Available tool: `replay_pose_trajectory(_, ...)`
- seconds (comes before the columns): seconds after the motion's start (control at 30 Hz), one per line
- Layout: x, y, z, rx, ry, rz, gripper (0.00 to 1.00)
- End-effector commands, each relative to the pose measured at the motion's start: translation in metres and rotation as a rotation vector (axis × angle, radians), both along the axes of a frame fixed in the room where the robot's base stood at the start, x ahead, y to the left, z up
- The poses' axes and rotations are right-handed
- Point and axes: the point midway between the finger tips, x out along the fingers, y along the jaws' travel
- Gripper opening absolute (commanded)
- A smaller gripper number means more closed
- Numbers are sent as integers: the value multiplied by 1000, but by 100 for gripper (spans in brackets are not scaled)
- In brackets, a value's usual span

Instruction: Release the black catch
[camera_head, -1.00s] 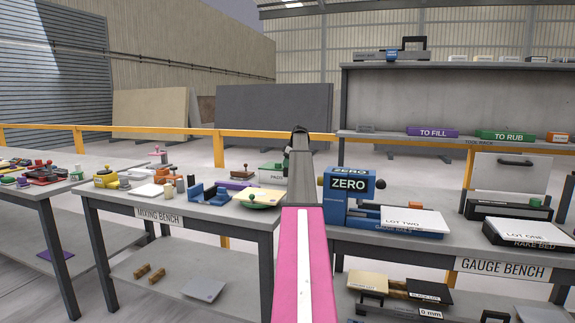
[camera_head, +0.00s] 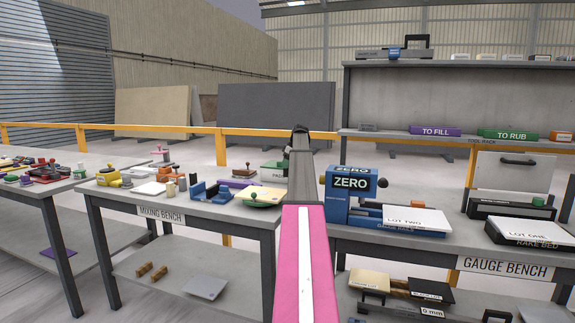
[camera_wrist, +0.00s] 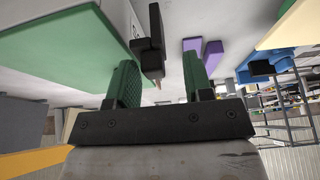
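In the wrist view my gripper (camera_wrist: 160,62) is open, with its two green fingers apart. A black, narrow upright part (camera_wrist: 151,50), apparently the black catch, shows between and just beyond the fingertips, nearer the left finger. I cannot tell whether a finger touches it. A large green panel (camera_wrist: 60,48) with a pale edge lies to its left. The catch is not clear there.
The mixing bench (camera_head: 160,214) on the left carries several small items. The gauge bench (camera_head: 505,267) on the right holds the blue ZERO device (camera_head: 349,184), close to my arm.

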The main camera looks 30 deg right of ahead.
Motion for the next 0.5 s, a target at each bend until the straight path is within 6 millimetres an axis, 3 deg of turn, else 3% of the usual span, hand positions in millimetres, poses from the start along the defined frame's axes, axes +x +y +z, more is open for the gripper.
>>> replay_pose_trajectory(0.23, -3, -4, 13, -1, -1, -1, 47)
replay_pose_trajectory(0.5, -18, -17, 60, -1, -2, -1, 47)
